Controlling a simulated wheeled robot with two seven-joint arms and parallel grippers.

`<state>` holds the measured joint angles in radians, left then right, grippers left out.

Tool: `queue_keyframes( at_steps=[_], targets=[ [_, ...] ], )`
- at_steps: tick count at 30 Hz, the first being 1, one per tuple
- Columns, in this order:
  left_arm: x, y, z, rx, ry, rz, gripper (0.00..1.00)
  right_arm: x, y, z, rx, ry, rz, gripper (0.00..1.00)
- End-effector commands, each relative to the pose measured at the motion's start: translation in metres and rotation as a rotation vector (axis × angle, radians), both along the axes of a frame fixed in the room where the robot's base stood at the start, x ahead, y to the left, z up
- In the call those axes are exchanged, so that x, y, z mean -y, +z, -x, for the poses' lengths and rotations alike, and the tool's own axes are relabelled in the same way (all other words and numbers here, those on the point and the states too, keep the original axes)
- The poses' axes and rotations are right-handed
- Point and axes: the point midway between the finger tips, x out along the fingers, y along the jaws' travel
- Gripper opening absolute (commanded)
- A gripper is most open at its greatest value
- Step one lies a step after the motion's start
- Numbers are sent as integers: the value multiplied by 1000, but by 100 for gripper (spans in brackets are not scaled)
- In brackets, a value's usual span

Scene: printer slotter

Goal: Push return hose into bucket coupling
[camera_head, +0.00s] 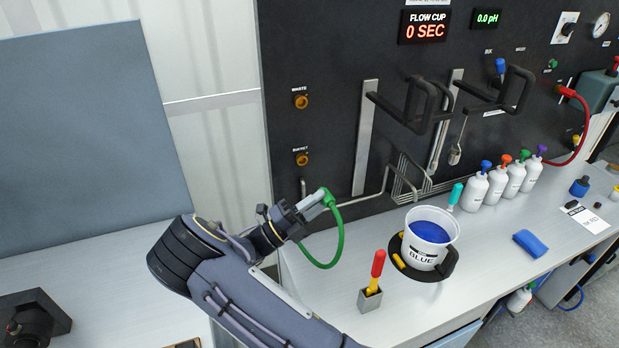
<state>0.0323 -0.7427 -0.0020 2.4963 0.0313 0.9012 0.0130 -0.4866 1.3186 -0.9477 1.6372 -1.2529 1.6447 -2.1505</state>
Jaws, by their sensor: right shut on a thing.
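The bucket coupling (302,159) is a brass port low on the left of the black panel, under a label that reads BUCKET. The green return hose (341,239) curves down from my right gripper (314,202) and back toward the left, where my arm hides its other part. My right gripper is shut on the hose near its upper end, below and slightly right of the coupling in the picture. The hose is apart from the coupling. The bucket (433,230), marked BLUE and filled with blue liquid, stands on the counter. My left gripper is not in view.
Another brass port (301,102), marked WASTE, sits above. Grey pipes (383,181) run along the panel right of the gripper. A red-handled tool (378,264) stands in a block (370,299). Several white bottles (474,191) stand farther right.

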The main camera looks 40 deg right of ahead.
Motion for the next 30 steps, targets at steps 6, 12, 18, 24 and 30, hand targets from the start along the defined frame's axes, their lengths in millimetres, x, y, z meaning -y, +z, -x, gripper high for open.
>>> queue_keyframes(
  at_steps=[6,12,18,24,30],
  targets=[
    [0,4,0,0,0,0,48,-15,33,-11,-13,-49,51,1],
    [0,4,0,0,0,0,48,-16,35,-11,-14,-56,53,1],
    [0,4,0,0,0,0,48,-17,34,-11,-12,-61,55,1],
    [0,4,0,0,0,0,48,-13,33,-21,-11,-64,55,1],
    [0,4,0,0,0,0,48,-7,33,-41,-10,-63,56,1]
  ],
)
